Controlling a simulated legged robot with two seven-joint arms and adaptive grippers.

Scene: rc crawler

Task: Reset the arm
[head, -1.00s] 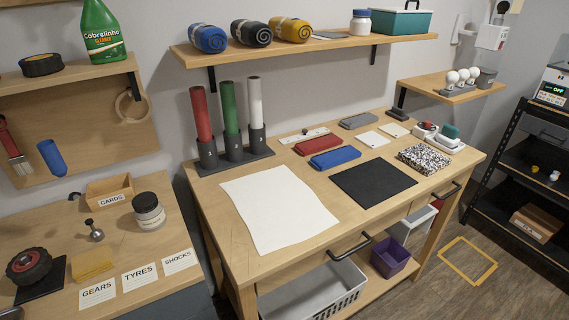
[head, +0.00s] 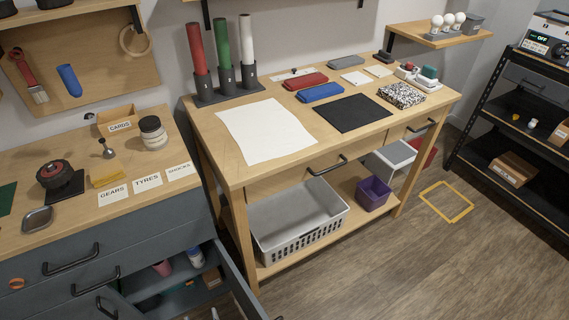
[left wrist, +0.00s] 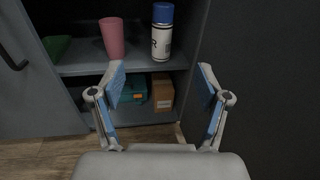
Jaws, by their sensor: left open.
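My left gripper (left wrist: 161,88) shows in the left wrist view, with its two blue-padded fingers spread apart and nothing between them. It faces the open grey cabinet (head: 180,301), which shows at the lower left in the head view. Inside, a pink cup (left wrist: 113,38) and a can with a blue cap (left wrist: 161,34) stand on the upper shelf. A teal case (left wrist: 133,91) and a brown box (left wrist: 162,92) sit below them, behind the gap between the fingers. My right gripper is not in view.
The open cabinet door (head: 240,285) sticks out towards the wooden workbench (head: 250,172). A grey basket (head: 298,222) and a purple bin (head: 373,193) sit on the bench's lower shelf. A yellow floor frame (head: 446,202) lies at the right. The floor in front is clear.

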